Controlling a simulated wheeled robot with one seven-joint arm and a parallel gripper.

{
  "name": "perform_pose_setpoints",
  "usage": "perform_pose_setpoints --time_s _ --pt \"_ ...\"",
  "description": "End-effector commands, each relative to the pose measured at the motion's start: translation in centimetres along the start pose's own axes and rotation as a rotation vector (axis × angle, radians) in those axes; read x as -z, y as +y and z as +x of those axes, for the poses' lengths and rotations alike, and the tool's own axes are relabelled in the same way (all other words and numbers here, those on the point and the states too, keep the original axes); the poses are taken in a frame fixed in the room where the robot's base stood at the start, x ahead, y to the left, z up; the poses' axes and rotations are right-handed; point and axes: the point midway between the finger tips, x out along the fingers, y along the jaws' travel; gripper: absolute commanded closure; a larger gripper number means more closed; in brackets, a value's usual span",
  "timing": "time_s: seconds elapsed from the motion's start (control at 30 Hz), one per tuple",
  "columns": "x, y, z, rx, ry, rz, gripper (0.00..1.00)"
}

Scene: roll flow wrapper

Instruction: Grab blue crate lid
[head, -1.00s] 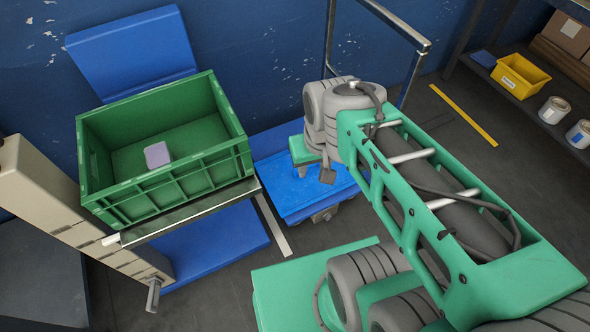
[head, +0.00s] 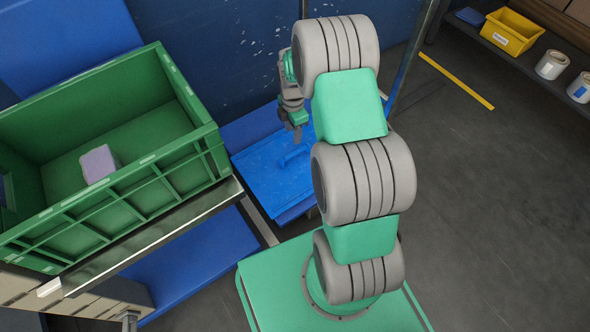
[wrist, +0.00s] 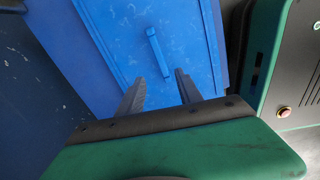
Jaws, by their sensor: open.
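The blue crate lid (head: 272,182) lies flat and low, between the green crate and my arm. A raised bar handle stands on it, and this handle (wrist: 158,52) shows in the wrist view just beyond my fingertips. My gripper (head: 297,128) hangs above the lid's far right part in the head view. In the wrist view my gripper (wrist: 158,82) is open, with its two fingers apart and nothing between them. The handle lies ahead of the gap between the fingers, not inside it. My arm hides the lid's right side in the head view.
A green crate (head: 105,205) with a pale purple block (head: 98,164) inside stands on a metal-edged stand at left. A metal cart frame (head: 416,55) rises behind my arm. A shelf at upper right holds a yellow bin (head: 513,32) and rolls.

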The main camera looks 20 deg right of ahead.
Motion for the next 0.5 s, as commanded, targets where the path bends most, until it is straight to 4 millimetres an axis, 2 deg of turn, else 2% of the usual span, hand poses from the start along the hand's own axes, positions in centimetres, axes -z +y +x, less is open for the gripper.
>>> perform_pose_setpoints --time_s 0.03,0.1,0.37,0.5 --pt "-0.5 0.2 2.5 0.006 0.002 -0.057 0.58" --pt "-0.8 0.4 3.9 0.009 0.003 -0.111 0.58" --pt "-0.7 0.3 7.2 0.01 0.004 -0.13 0.58" --pt "-0.8 0.0 9.9 0.012 0.005 -0.129 0.58"
